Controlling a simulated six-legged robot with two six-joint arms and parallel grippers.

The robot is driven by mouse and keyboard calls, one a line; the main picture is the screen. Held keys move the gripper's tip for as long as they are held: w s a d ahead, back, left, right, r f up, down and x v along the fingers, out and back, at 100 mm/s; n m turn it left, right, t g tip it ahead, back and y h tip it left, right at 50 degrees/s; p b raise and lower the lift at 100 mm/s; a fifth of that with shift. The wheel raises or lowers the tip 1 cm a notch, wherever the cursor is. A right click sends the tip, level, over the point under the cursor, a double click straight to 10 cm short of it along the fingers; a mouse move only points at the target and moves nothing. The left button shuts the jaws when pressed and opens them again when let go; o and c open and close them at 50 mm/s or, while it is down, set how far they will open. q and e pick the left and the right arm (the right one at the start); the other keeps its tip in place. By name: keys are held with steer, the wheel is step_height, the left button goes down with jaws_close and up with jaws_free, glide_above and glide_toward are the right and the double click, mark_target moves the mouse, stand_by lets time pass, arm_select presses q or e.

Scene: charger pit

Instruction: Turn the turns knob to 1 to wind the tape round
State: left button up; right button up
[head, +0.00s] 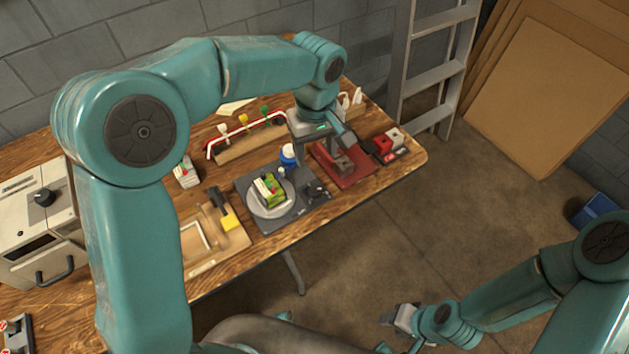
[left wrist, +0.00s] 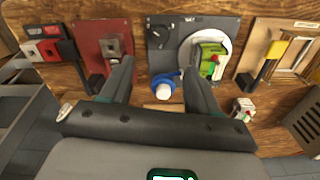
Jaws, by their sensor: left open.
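A dark plate (head: 246,190) lies on the wooden table and carries a pale round turntable (head: 262,211) with a green-and-white block (head: 268,190) on it. A black knob (head: 315,189) sits at the plate's right corner; it also shows in the left wrist view (left wrist: 160,31). The knob's setting is too small to read. A blue-and-white round item (head: 288,154) stands beside the plate. My left gripper (head: 322,150) is open above the table, near the blue-and-white item and the red plate, apart from the knob. My right gripper (head: 402,318) is low, off the table; its jaws are unclear.
A red plate (head: 350,180) with a grey block lies right of the dark plate. A rack with coloured knobs (head: 245,140) stands behind. A wooden frame board (head: 205,262) lies left, and a beige machine (head: 35,215) farther left. A ladder (head: 435,60) stands beyond the table.

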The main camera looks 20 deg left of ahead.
mark_target(315, 188)
arm_select(q)
step_height(315, 188, down, 13)
steer(key=shift+a+b, duration=0.1)
steer(key=shift+b, duration=0.2)
steer(key=c, duration=1)
